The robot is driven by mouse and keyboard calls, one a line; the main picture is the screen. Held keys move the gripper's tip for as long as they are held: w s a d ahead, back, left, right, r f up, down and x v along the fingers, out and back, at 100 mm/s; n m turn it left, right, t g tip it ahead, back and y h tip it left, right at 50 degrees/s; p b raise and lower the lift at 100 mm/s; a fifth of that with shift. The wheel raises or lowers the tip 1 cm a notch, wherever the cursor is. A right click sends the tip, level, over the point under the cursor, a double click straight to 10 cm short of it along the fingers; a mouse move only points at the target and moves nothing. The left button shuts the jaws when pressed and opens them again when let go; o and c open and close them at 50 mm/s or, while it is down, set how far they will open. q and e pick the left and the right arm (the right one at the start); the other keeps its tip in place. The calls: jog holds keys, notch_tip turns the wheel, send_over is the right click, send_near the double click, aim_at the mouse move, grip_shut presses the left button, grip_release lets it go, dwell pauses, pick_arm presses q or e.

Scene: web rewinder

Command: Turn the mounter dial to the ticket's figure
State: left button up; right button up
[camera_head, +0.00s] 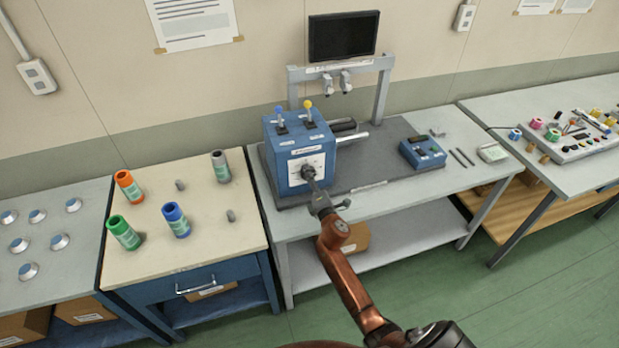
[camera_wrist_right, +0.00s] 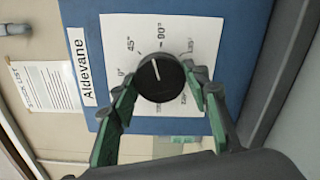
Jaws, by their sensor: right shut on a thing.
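The mounter dial (camera_head: 307,172) is a round black knob on the front of the blue mounter box (camera_head: 285,140). In the right wrist view the dial (camera_wrist_right: 158,76) sits on a white scale plate (camera_wrist_right: 203,42) marked 0°, 45°, 90° and more, beside an "Aldevane" label. Its white pointer line lies between 45° and 90°, nearer 90°. My right gripper (camera_head: 315,190) is at the dial. Its green-padded fingers (camera_wrist_right: 162,90) are shut on the dial from both sides. A ticket with a readable figure cannot be made out. My left gripper is out of view.
Two levers, blue (camera_head: 280,117) and yellow (camera_head: 307,105), stand on top of the box. A dark screen (camera_head: 343,36) hangs behind. A blue device (camera_head: 423,152) stands to the right on the bench.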

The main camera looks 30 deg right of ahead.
jog(key=shift+m+p, duration=1.3)
jog(key=shift+m, duration=4.8)
jog(key=o, duration=1.1)
jog(key=shift+o, duration=0.2)
